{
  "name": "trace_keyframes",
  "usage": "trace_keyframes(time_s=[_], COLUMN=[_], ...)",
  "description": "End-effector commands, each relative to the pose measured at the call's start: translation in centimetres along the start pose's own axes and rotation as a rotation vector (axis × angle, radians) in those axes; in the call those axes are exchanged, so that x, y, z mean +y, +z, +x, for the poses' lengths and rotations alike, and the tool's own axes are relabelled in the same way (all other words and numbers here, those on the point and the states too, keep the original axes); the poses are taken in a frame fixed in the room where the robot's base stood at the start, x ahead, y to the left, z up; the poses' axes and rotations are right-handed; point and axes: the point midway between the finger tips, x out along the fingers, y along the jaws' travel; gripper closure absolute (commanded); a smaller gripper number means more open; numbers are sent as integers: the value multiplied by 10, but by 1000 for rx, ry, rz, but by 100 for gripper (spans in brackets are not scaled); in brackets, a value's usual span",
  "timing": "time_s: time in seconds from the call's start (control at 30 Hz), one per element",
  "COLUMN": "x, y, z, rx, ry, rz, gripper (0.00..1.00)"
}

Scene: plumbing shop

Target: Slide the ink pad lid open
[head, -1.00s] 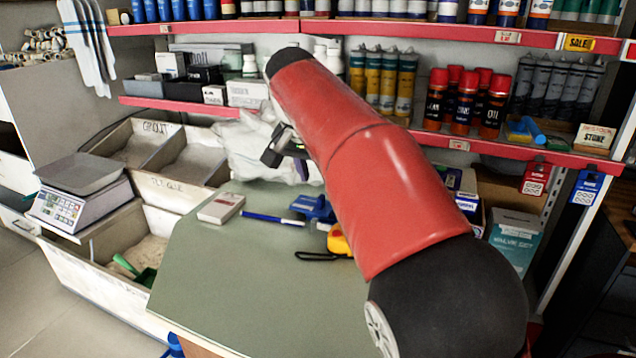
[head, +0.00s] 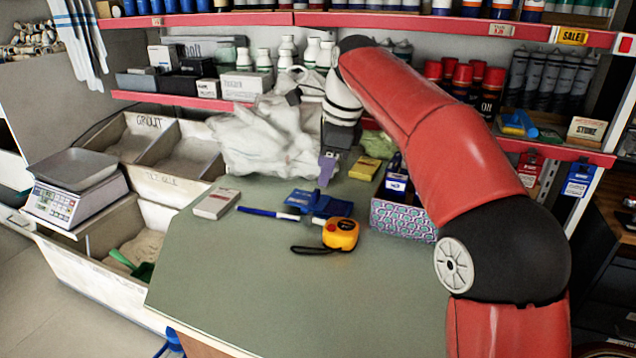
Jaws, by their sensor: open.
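A flat blue item (head: 334,206), which looks like the ink pad, lies on the green counter (head: 240,275) near its back middle. I cannot tell its lid apart from its base at this size. My gripper (head: 325,180) points down just above the blue item and hides a little of it. It is open with nothing seen in it, and I cannot tell whether it touches the pad.
A yellow tape measure (head: 341,234) with a black strap is close in front of the pad. A blue-and-white pen (head: 268,213) and a white box (head: 216,204) lie left. A patterned box (head: 403,220) stands right; crumpled white bags (head: 265,140) are behind. The front counter is clear.

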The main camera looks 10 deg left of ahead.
Motion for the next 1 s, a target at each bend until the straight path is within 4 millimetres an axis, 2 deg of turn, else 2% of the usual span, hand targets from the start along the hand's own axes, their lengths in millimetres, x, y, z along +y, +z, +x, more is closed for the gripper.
trace_keyframes(time_s=[0.1, 0.27, 0.37, 0.7, 0.83, 1.0], x=[-3, -4, -3, -2, -2, -2], y=[-10, -12, -11, -4, -2, -1], z=[-9, -13, -7, 45, 57, 63], rx=[-81, -129, -134, -132, -132, -132], ry=[27, 53, 58, 59, 57, 56], rz=[243, 397, 417, 416, 415, 415], gripper=[56, 56, 56, 56, 56, 56])
